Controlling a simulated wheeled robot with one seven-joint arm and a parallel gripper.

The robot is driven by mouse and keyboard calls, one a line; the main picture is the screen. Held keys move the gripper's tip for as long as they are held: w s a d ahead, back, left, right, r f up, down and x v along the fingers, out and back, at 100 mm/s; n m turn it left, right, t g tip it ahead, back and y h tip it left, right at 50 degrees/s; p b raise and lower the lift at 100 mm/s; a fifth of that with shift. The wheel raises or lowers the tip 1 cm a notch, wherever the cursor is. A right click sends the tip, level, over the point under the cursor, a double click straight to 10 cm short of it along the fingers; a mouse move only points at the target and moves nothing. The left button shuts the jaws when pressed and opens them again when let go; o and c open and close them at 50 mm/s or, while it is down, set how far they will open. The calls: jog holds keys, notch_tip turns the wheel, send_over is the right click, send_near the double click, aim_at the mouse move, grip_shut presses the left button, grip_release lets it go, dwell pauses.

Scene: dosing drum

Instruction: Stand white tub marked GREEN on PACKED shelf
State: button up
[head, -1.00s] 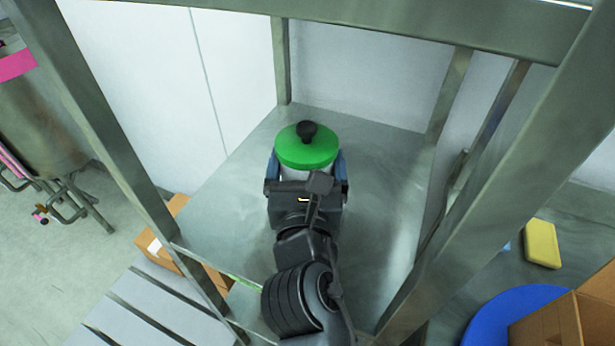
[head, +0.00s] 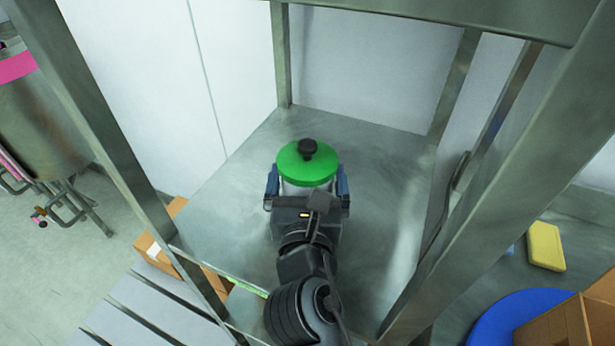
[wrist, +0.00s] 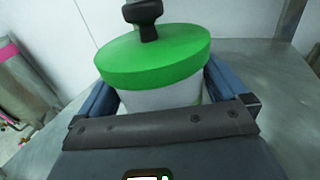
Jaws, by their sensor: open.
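The white tub (head: 297,190) has a green lid with a black knob (head: 307,147). It stands upright on the grey metal shelf (head: 225,220), between the shelf posts. My gripper (head: 307,185) is open, with one blue finger on each side of the tub. In the wrist view the tub (wrist: 160,98) shows between the blue fingers (wrist: 160,90), its lid above them. Gaps between fingers and tub are hard to judge. No writing shows on the tub, and the shelf's label cannot be read.
Metal posts (head: 100,120) and (head: 480,180) flank my arm, and a beam (head: 430,18) crosses above. A yellow sponge (head: 546,246), a blue disc (head: 500,315) and a cardboard box (head: 560,325) lie at right. Another box (head: 160,255) is at lower left. Bare shelf surrounds the tub.

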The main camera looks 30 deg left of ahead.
jog(key=b+v, duration=0.1)
jog(key=v, duration=1.1)
jog(key=shift+s, duration=0.1)
